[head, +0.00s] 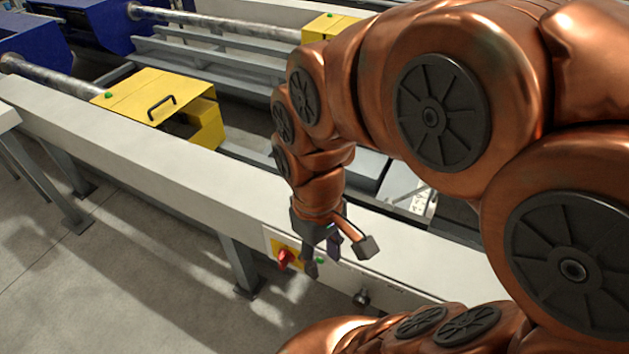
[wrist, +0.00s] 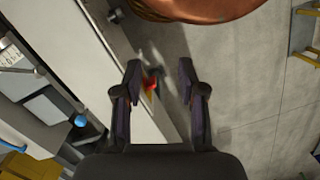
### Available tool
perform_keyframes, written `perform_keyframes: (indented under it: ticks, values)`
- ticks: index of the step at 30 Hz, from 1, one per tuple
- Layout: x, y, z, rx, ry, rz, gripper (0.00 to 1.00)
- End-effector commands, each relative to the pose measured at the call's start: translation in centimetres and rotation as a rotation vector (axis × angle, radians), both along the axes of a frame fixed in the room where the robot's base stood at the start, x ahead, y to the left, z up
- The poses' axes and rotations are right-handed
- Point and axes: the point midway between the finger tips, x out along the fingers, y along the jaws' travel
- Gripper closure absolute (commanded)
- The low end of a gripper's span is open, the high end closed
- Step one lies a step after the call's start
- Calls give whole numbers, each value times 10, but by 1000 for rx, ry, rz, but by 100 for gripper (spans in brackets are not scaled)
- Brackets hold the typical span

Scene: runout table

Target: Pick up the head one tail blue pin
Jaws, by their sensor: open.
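My gripper (head: 338,258) is open and empty, hanging over the front edge of the pale table rail in the head view. In the wrist view its two fingers (wrist: 160,68) are spread apart, with floor and the rail's side beyond them. A small round blue thing (wrist: 80,120) shows at the left in the wrist view, on the table side and apart from the fingers. It looks like a blue pin head, but I cannot tell for certain. I cannot make out the pin in the head view, where my arm hides part of the table.
A red rotary switch (head: 286,257) on a yellow plate sits on the rail's side close to my gripper. A yellow cover with a black handle (head: 150,92) stands at the left. Blue housings (head: 95,22) are at the back. Open floor (head: 110,270) lies in front.

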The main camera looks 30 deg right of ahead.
Motion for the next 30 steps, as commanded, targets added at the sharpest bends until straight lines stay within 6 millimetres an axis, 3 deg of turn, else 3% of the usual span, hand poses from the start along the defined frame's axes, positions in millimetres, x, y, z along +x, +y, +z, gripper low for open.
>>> perform_keyframes:
  ticks: [11, 18, 24, 30]
  values:
    - [110, -45, -19, 71, -49, 500, 60]
    - [173, -89, -44, 95, -84, 823, 60]
    - [219, -134, -72, 103, -106, 1091, 60]
    - [250, -175, -101, 104, -116, 1316, 60]
